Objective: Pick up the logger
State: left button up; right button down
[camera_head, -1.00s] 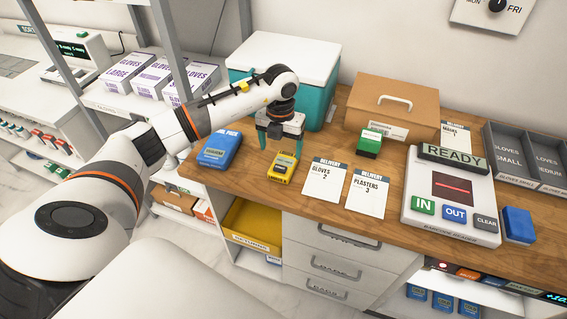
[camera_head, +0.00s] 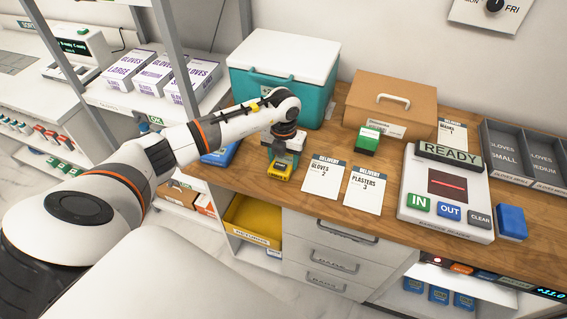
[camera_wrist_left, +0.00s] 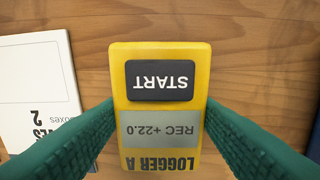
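The logger (camera_head: 280,170) is a small yellow box on the wooden counter. In the left wrist view the logger (camera_wrist_left: 160,105) shows a black START button, a grey screen reading REC +22.0 and the name LOGGER A. My left gripper (camera_head: 283,158) is lowered over it. In the left wrist view its two green fingers (camera_wrist_left: 160,135) stand on either side of the logger, close to its edges. I cannot tell whether they press on it. The logger appears to lie on the counter. My right gripper is not in view.
A blue pack (camera_head: 218,156) lies left of the gripper, partly hidden by my arm. Delivery cards for gloves (camera_head: 323,178) and plasters (camera_head: 367,190) lie to the right. A teal cooler (camera_head: 310,95) stands behind. A barcode reader (camera_head: 420,222) is further right.

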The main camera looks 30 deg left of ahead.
pick_arm(q)
jog(key=shift+c, duration=1.3)
jog(key=shift+r, duration=0.15)
